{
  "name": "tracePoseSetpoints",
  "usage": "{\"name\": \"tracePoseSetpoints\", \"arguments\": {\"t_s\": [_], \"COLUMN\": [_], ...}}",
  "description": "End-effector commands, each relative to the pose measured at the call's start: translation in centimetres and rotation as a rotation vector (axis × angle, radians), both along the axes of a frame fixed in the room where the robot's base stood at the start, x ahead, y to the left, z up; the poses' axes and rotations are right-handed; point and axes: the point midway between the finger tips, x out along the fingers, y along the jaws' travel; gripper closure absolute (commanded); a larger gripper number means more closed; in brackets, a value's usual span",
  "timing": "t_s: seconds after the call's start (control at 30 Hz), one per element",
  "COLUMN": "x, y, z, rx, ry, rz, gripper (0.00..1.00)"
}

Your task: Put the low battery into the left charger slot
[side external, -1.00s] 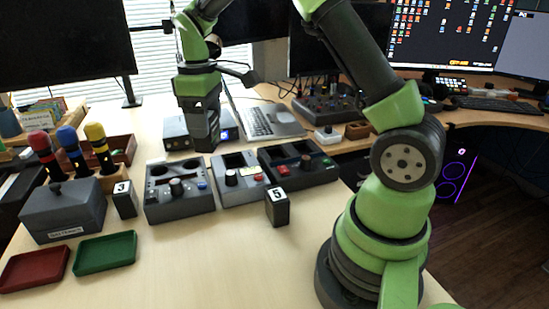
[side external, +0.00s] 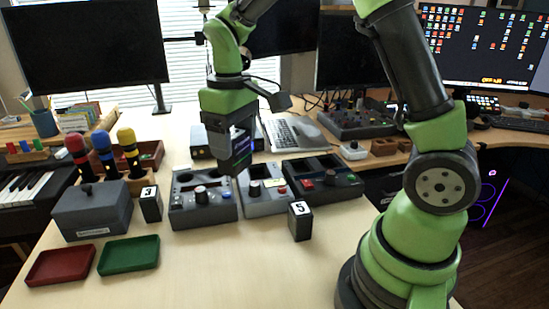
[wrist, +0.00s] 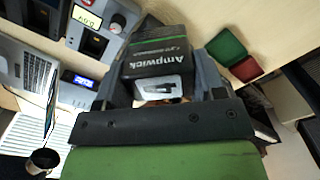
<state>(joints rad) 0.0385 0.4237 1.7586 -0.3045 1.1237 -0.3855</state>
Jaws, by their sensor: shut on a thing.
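My gripper (side external: 236,160) is shut on a dark battery, held upright above the back edge of the row of grey units. In the wrist view the battery (wrist: 155,50) shows the name Ampwick, a green stripe and a white label with a 4; my gripper (wrist: 165,85) has a jaw on each side of it. Battery 3 (side external: 150,204) and battery 5 (side external: 300,222) stand upright on the table. The right unit (side external: 345,190) has dark recesses in its top, and the left unit (side external: 203,214) also has openings and a knob. I cannot tell which unit is the charger.
A lidded grey box (side external: 92,212), a red tray (side external: 60,265) and a green tray (side external: 128,255) are at the left. A laptop (side external: 290,134) stands behind.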

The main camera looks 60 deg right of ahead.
Motion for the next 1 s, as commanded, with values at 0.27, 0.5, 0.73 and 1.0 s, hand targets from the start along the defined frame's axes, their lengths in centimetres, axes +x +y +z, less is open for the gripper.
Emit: {"name": "tracePoseSetpoints", "arguments": {"t_s": [0.27, 0.5, 0.73, 1.0], "x": [2.2, 0.7, -1.3, -1.8], "y": [-10.1, -20.1, -25.1, -25.9], "z": [-3.0, -6.4, -8.3, -9.9], "rx": [0.002, 0.002, 0.001, 0.001], "ry": [0.003, 0.001, -0.001, 0.0], "rz": [0.266, 0.549, 0.709, 0.746], "gripper": [0.74, 0.74, 0.74, 0.74]}}
